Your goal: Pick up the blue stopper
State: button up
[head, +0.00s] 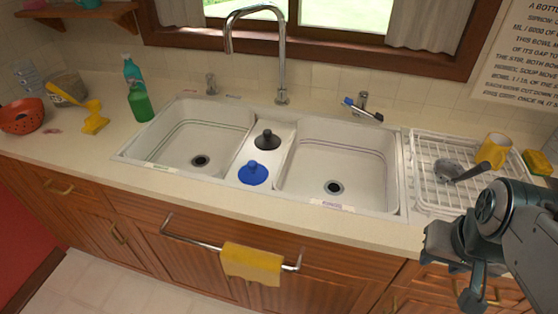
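The blue stopper (253,173) is a round blue disc with a raised knob. It sits upright on the white divider between the two sink basins, near the front. A similar black stopper (267,140) sits just behind it on the same divider. My gripper (462,285) hangs at the lower right, in front of the counter edge and well to the right of the blue stopper. I see nothing held in it. Its fingers are seen at an angle, and I cannot tell whether they are open or shut.
The left basin (172,150) and right basin (362,165) are empty. A tall faucet (282,60) rises behind the divider. A white dish rack (425,165) and yellow mug (494,150) stand right. A towel bar (190,240) with a yellow towel (252,262) juts out in front.

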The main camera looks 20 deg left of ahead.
aim_at(253, 173)
jog(key=z, duration=0.45)
jog(key=k, duration=0.95)
jog(key=u, duration=0.35)
jog(key=i, duration=0.7)
jog(key=u, duration=1.15)
jog(key=i, duration=0.3)
jog(key=z, duration=0.75)
jog(key=k, duration=0.75)
jog(key=u, duration=0.7)
jog(key=i, duration=1)
jog(key=z, duration=0.05)
